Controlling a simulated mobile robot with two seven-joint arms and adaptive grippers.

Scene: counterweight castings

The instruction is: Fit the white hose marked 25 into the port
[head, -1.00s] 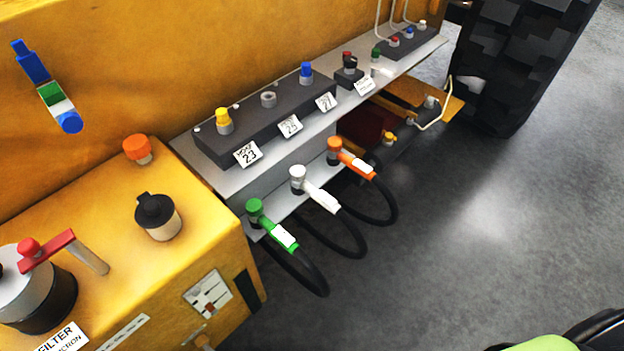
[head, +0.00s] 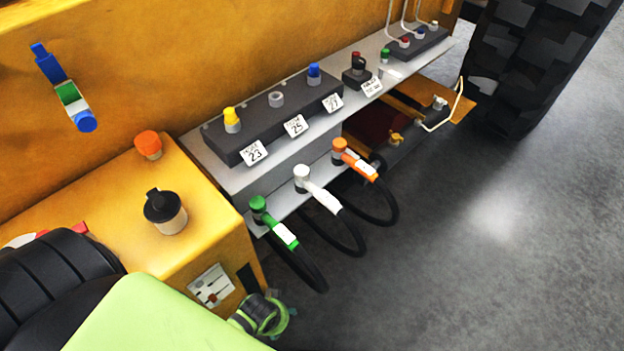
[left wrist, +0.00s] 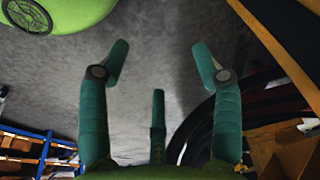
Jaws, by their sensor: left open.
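The white hose (head: 322,198) sits in the middle of three hoses on the lower grey ledge, between the green and the orange one. Its white head is upright and its black tube loops down below. The port (head: 277,99) above the 25 plate (head: 296,126) is an uncapped grey ring on the dark block. My left gripper (left wrist: 160,62) is open in the left wrist view, with nothing between its teal fingers. In the head view my left arm's end shows at bottom left, below and left of the hoses. My right gripper is not in view.
A green hose (head: 275,223) and an orange hose (head: 353,159) flank the white one closely. The ports beside 25 have a yellow cap (head: 232,121) and a blue cap (head: 314,74). The yellow housing (head: 120,195) lies left. Open grey floor (head: 480,250) is at right.

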